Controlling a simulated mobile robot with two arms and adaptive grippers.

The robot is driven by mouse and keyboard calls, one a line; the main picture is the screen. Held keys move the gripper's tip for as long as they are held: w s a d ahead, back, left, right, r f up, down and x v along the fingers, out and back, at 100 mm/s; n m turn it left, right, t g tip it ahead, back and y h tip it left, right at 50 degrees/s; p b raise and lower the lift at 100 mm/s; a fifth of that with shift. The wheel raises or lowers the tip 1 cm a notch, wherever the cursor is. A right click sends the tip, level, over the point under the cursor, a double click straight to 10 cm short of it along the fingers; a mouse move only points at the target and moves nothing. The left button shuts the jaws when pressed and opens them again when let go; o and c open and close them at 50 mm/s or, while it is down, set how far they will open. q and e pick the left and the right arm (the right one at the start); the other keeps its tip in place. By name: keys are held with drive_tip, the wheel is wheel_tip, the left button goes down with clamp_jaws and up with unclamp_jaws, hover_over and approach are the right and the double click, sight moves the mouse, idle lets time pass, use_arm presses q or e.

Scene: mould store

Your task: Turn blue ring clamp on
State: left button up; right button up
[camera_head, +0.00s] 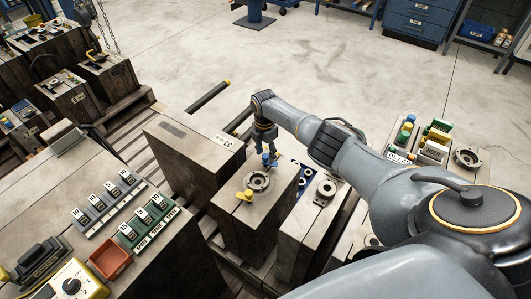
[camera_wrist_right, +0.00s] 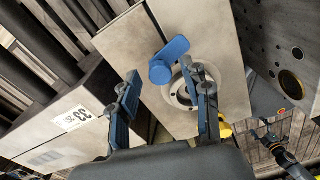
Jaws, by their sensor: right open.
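The blue ring clamp (camera_head: 267,161) sits on top of a mould block (camera_head: 228,208), at the far edge of a round metal ring (camera_head: 258,181). My right gripper (camera_head: 266,146) is just above the blue clamp in the head view. In the wrist view its fingers (camera_wrist_right: 160,67) are apart, with the clamp beyond and between their tips; I cannot tell whether they touch it. A yellow clamp (camera_head: 245,195) is on the ring's near side.
A taller block labelled 33 (camera_head: 180,155) stands close on the left. Another block with a ring (camera_head: 326,189) and a blue plate (camera_head: 303,178) stand on the right. Numbered racks (camera_head: 140,223) and an orange-red tray (camera_head: 110,259) occupy the left bench. Open floor lies behind.

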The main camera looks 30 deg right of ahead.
drive_tip(key=shift+c, duration=0.4)
drive_tip(key=c, duration=0.4)
clamp_jaws()
use_arm(q)
drive_tip(key=shift+s, duration=0.45)
